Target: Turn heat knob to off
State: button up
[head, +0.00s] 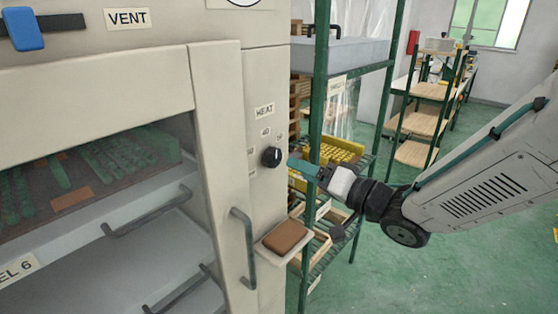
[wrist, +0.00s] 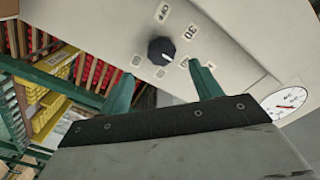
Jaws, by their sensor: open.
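The heat knob (head: 271,157) is a round black dial on the beige cabinet's front, below the HEAT label (head: 264,110). Small number labels surround it. In the wrist view the knob (wrist: 160,50) shows with the OFF label (wrist: 163,12) above it and a 30 label (wrist: 191,31) to its upper right. I cannot tell for sure which label the knob points to. My gripper (head: 293,164) is just right of the knob in the head view. In the wrist view its two green fingers are open and empty, one on each side below the knob, apparently short of it.
A small shelf with a brown block (head: 285,236) juts out below the knob. A vertical door handle (head: 243,248) stands left of it. A green rack (head: 320,120) with yellow bins stands close behind my gripper. A round gauge (wrist: 287,101) is on the panel.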

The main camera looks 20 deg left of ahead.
aim_at(276, 159)
jog(key=x, duration=0.7)
jog(key=shift+a, duration=0.35)
jog(key=c, duration=1)
